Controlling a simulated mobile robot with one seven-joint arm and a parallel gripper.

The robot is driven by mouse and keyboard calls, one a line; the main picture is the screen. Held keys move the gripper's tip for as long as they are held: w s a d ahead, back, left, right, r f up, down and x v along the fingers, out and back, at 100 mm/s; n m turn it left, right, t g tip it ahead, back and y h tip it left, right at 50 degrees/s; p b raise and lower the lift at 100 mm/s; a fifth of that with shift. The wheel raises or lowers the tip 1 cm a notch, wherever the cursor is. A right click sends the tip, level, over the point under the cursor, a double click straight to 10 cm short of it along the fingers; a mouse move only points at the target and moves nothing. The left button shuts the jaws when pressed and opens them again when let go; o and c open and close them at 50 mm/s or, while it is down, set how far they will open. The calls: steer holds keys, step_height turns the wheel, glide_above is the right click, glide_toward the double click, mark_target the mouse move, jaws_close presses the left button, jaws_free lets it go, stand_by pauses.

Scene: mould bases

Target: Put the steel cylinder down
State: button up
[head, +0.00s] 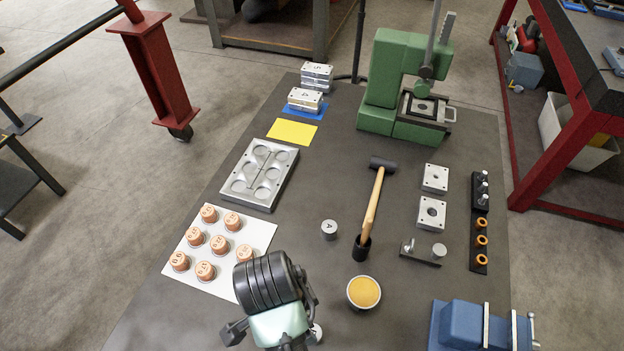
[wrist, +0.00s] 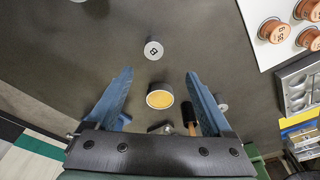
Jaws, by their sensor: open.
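A short steel cylinder marked B (wrist: 153,50) stands upright on the dark table in the wrist view, just beyond my fingertips. In the head view a small part of a steel cylinder (head: 317,332) shows beside my arm; the rest is hidden. A second steel cylinder, marked A (head: 329,229), stands mid-table. It seems to show partly beside the right finger in the wrist view (wrist: 223,107). My gripper (wrist: 159,74) is open, with nothing held between its two blue fingers. My arm hides the fingers in the head view.
A cup with orange-yellow contents (head: 364,292) and a mallet (head: 373,200) are right of my arm. Several copper-coloured pieces stand on a white sheet (head: 254,233) at left. A mould plate (head: 259,173), green press (head: 392,75) and blue vise (head: 462,325) also stand here.

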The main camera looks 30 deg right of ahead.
steer(key=f, duration=0.2)
steer(key=f+b, duration=0.1)
steer(key=f, duration=0.2)
steer(key=d+f, duration=0.1)
steer(key=f, duration=0.1)
steer(key=shift+s+f, duration=0.35)
steer(key=shift+s+d+f+p, duration=0.1)
steer(key=shift+d+f+p, duration=0.05)
steer(key=shift+f, duration=0.75)
steer(key=shift+s+d+f+p, duration=0.15)
steer(key=shift+f+p, duration=0.05)
steer(key=shift+f, duration=0.65)
steer(key=shift+s+d+f+p, duration=0.1)
steer(key=shift+d+f+p, duration=0.05)
steer(key=shift+f, duration=0.75)
steer(key=shift+c, duration=0.3)
jaws_close()
